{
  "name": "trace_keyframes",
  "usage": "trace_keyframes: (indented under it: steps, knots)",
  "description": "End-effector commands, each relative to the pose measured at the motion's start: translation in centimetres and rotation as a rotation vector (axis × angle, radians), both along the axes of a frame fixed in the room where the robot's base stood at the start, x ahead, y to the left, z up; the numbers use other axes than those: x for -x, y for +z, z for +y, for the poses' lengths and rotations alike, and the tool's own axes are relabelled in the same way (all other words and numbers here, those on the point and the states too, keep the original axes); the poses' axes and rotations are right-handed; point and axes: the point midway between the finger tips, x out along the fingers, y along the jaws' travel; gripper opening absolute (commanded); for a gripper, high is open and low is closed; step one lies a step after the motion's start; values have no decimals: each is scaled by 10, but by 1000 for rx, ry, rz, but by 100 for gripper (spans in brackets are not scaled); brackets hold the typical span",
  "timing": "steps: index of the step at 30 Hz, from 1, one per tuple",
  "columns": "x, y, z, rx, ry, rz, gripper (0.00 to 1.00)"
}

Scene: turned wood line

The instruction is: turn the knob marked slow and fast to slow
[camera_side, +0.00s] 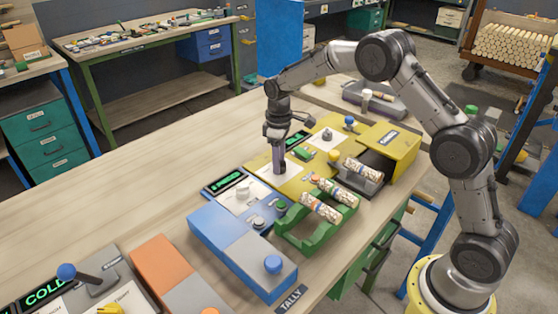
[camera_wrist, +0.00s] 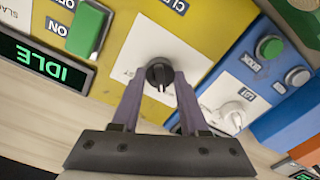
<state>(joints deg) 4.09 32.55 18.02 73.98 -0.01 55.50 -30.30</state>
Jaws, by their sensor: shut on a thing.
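My gripper (camera_wrist: 159,80) is shut on a black knob (camera_wrist: 158,70), with one finger on each side of it. The knob sits on a white plate (camera_wrist: 140,43) on a yellow panel, and its ridge points roughly toward the bottom of the wrist view. The plate's lettering is partly hidden and too blurred to read surely as slow or fast. In the side view my gripper (camera_side: 279,168) reaches straight down onto the yellow panel (camera_side: 295,180), and the held knob is hidden there.
A blue unit with a white knob (camera_wrist: 234,114) adjoins the yellow panel. A green switch (camera_wrist: 88,30) and a display reading IDLE (camera_wrist: 45,66) are near the knob. A green rack (camera_side: 308,238) holds patterned rolls (camera_side: 320,207).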

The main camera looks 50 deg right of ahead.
Motion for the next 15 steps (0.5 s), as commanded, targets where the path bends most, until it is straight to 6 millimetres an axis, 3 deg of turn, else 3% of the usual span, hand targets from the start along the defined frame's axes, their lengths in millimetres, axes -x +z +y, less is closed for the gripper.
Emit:
trace_keyframes:
  steps: [15]
  knots:
    - [-1, 2, 0, 1, 121, -5, 0]
